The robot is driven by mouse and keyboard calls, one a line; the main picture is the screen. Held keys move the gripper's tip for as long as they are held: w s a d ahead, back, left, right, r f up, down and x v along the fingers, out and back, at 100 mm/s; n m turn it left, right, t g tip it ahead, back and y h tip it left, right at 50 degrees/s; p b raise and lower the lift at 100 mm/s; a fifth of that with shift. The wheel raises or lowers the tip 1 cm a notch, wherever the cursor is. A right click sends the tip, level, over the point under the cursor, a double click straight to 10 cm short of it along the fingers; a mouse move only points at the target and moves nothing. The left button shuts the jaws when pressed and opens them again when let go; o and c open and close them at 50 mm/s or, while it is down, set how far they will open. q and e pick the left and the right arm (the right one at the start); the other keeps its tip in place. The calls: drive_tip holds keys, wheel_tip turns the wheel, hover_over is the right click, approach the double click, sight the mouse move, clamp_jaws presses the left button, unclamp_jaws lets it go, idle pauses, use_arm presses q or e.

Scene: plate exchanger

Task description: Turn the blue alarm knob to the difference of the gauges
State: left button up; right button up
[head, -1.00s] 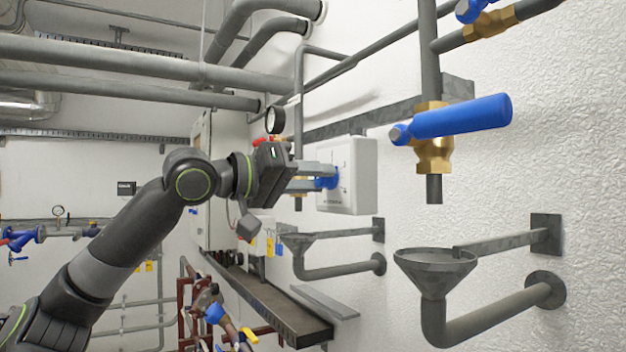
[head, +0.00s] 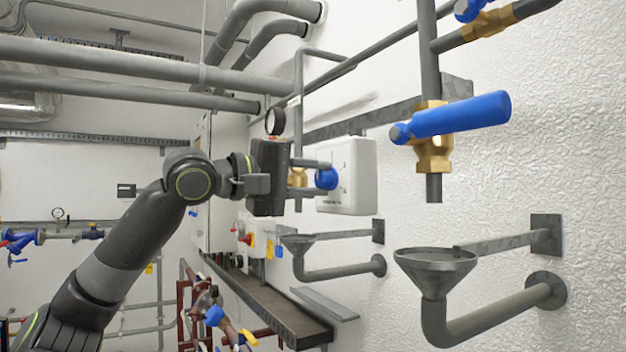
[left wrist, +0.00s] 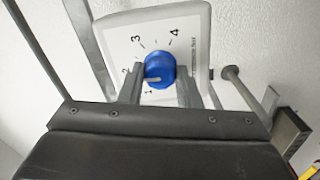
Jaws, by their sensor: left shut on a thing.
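The blue alarm knob (head: 326,178) sits on the front of a white box (head: 358,178) on the right wall. My left gripper (head: 325,178) has one finger above the knob and one below, shut on it. In the left wrist view the fingers (left wrist: 159,78) flank the blue knob (left wrist: 160,66) on the white dial face (left wrist: 190,45), marked 1 to 4. A pale pointer line on the knob points left, roughly between 1 and 2. A round gauge (head: 275,121) stands behind my gripper; its reading is too small to tell. My right gripper is out of view.
A brass valve with a blue lever (head: 460,115) juts out at the upper right. Grey funnels (head: 435,260) with drain pipes stick out from the wall below. A dark ledge (head: 270,305) runs beneath the box. Another small gauge (head: 58,213) is at the far left.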

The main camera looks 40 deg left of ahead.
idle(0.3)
use_arm(q)
drive_tip(key=o, duration=1)
drive_tip(key=shift+c, duration=0.2)
drive_tip(key=shift+s+f, duration=0.1)
drive_tip(key=shift+s, duration=0.1)
drive_tip(key=b+v, duration=0.9)
drive_tip(key=v, duration=0.8)
drive_tip(key=shift+a, duration=0.1)
